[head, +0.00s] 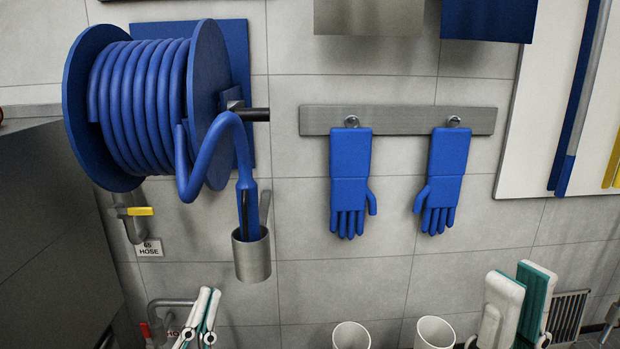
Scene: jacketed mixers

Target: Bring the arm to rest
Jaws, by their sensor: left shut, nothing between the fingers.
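My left gripper (206,292) is at the bottom left, below the metal cup on the wall. Its white fingers with teal pads are together, with nothing between them. My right gripper (521,272) is at the bottom right. Its two broad white fingers with teal pads stand one behind the other, with some room between them, and I see nothing held there. Both grippers point up in the picture, and their arms are mostly out of view below. Neither visibly touches the wall fittings.
A blue hose reel (204,100) is on the tiled wall; its nozzle end (248,207) sits in a metal cup (252,259). Blue gloves (350,180) (441,180) hang from a rail (398,120). A yellow-handled valve (139,211) is left; white open-topped things (351,337) (435,333) stand below.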

